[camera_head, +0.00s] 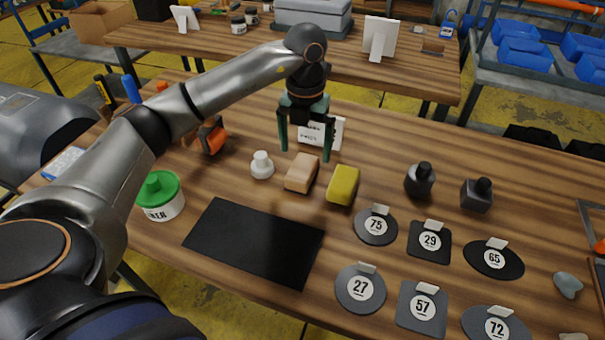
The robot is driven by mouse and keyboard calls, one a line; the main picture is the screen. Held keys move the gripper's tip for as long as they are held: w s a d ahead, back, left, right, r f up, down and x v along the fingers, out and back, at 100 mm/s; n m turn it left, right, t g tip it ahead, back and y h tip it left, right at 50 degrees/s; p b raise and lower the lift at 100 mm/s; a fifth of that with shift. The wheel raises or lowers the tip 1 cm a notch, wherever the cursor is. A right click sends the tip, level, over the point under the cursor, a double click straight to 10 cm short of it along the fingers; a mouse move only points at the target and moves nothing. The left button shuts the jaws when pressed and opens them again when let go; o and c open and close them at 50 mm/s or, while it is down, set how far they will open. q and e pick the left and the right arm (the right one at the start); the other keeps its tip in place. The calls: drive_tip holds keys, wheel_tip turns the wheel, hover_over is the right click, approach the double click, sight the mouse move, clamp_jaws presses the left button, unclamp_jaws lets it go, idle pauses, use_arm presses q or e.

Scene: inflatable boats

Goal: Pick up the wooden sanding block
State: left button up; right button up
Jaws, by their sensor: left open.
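The wooden sanding block (302,173) is a light tan block lying on the wooden table, left of a yellow sponge-like block (343,185). My left gripper (305,152) is open, fingers pointing down, just behind and above the tan block. Nothing shows between its fingers except a white card (334,134) in the background. Whether the fingertips touch the table cannot be told. My right gripper is not in view.
A white knobbed piece (262,165) stands close left of the tan block. A black mat (256,241) lies in front. A green-lidded tub (160,196) stands left. Black weights (420,180) and numbered patches (376,226) occupy the right. An orange tool (212,137) lies behind left.

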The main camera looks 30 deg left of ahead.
sight(301, 169)
use_arm(q)
drive_tip(key=shift+f, duration=0.8)
drive_tip(key=f, duration=0.2)
drive_tip(key=s+f, duration=0.1)
drive_tip(key=f, duration=0.1)
drive_tip(key=shift+a+f, duration=0.15)
drive_tip(key=shift+f, duration=0.45)
drive_tip(key=c, duration=1.5)
drive_tip(key=shift+r, duration=0.2)
